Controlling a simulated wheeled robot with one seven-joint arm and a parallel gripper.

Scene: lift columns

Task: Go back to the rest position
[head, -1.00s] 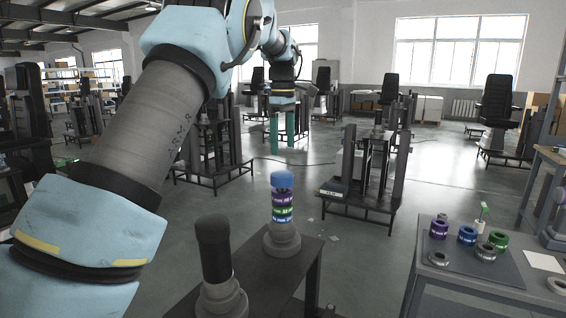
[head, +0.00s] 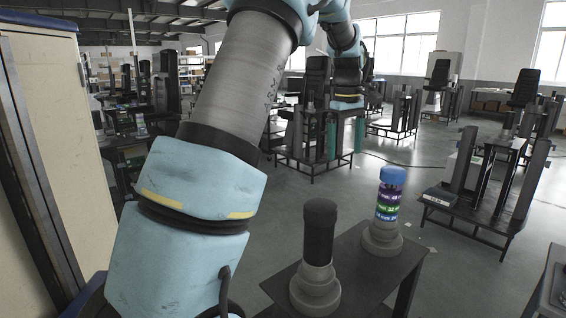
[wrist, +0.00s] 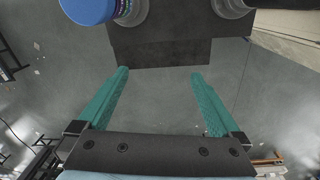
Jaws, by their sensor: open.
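My gripper (head: 345,138) is raised at the top middle of the head view, beyond the dark stand. Its two green fingers point down and stand wide apart. In the wrist view my gripper (wrist: 160,82) is open, with only the grey floor and the edge of the dark stand between and beyond the fingers. Nothing is held. My blue arm runs from the lower left up to the top middle of the head view.
A dark stand (head: 350,262) carries a column with a blue cap and coloured rings (head: 388,205) and a black-topped column (head: 318,240). A beige cabinet (head: 60,150) stands at the left. Lift-column frames (head: 480,190) stand behind. Open floor (head: 270,215) lies between.

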